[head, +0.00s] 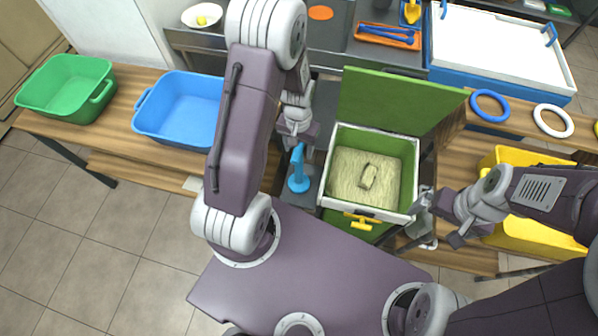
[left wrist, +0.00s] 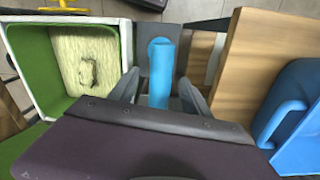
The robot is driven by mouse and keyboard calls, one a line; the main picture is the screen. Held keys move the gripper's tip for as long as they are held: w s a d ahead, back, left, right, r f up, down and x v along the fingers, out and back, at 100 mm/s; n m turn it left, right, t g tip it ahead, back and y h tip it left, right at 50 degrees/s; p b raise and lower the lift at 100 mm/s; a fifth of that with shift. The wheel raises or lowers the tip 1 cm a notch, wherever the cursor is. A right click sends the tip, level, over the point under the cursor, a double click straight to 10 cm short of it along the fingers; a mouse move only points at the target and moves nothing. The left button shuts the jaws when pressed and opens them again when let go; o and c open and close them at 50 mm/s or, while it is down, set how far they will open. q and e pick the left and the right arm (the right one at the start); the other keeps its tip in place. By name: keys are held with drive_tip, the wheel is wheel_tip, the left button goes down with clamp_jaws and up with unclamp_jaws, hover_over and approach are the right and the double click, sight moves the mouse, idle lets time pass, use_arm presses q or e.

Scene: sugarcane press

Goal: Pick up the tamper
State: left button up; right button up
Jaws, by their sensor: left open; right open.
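The blue tamper (head: 299,172) stands upright on a dark grey surface, left of the press box, with its round base down. My left gripper (head: 298,135) is above it with its fingers open. In the left wrist view, the tamper (left wrist: 161,72) shows between the two open fingers of my left gripper (left wrist: 160,92). I cannot tell whether either finger touches it. My right gripper (head: 424,213) is open and empty at the right side of the press box.
A white-walled, green-lined press box (head: 326,170) holds pale fibrous material (head: 350,185); its green lid (head: 385,105) stands raised behind. A blue basin (head: 180,105) and green basin (head: 65,88) are left. A yellow bin (head: 525,240) is right. Blue (head: 490,106) and white rings (head: 553,121) lie beyond.

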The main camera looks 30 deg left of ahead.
sight(299, 168)
use_arm(q)
drive_tip(key=shift+s+f, duration=0.15)
drive_tip(key=shift+f, duration=0.75)
drive_tip(key=shift+w+f, duration=0.2)
drive_tip(key=shift+f, duration=0.2)
drive_tip(key=shift+r, duration=0.1)
clamp_jaws()
